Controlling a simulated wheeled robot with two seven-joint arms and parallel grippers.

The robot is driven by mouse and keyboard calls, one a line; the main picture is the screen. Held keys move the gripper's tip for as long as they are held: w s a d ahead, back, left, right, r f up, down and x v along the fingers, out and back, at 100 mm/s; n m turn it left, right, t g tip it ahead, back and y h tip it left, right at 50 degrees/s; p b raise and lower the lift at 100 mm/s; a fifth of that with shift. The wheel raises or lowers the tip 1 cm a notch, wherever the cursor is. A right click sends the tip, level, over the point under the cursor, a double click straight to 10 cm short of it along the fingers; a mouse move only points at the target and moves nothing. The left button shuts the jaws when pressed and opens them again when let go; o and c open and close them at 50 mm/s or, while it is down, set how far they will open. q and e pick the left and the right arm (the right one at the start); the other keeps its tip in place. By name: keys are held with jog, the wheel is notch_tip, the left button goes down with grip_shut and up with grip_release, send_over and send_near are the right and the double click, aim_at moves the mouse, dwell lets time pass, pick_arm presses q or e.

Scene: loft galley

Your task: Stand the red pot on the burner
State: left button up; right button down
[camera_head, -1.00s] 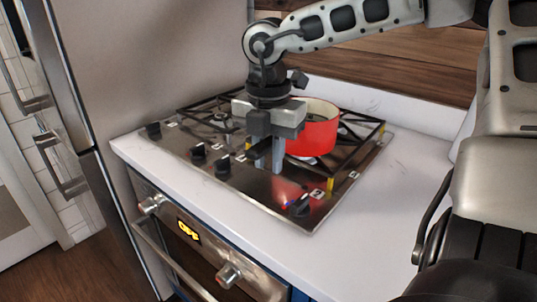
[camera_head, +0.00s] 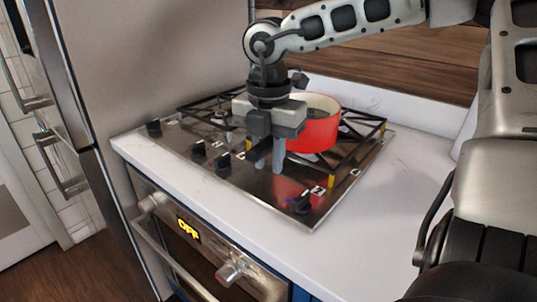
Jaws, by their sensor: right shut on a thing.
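The red pot (camera_head: 318,134) has a cream inside and is upright over the right part of the black grates of the cooktop (camera_head: 297,187). I cannot tell whether its base touches the grate. My right gripper (camera_head: 266,157) points down in front of the pot, on its left side in the picture. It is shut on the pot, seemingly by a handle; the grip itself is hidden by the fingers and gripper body. The burner under the pot is hidden by the pot and gripper. My left gripper is not in view.
Several black knobs (camera_head: 222,162) line the cooktop's front edge. The white counter (camera_head: 385,205) is clear at the right. A tall grey panel (camera_head: 165,55) stands at the left, and a wooden wall is behind.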

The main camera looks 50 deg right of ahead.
jog(key=shift+s+d+f, duration=0.1)
jog(key=shift+f, duration=0.1)
jog(key=c, duration=1.4)
grip_release()
jog(key=shift+o, duration=1.2)
jog(key=shift+d+f, duration=0.1)
jog(key=shift+d, duration=0.05)
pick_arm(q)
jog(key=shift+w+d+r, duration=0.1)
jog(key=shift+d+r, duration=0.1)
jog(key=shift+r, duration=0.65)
pick_arm(e)
notch_tip(320, 180, up, 16)
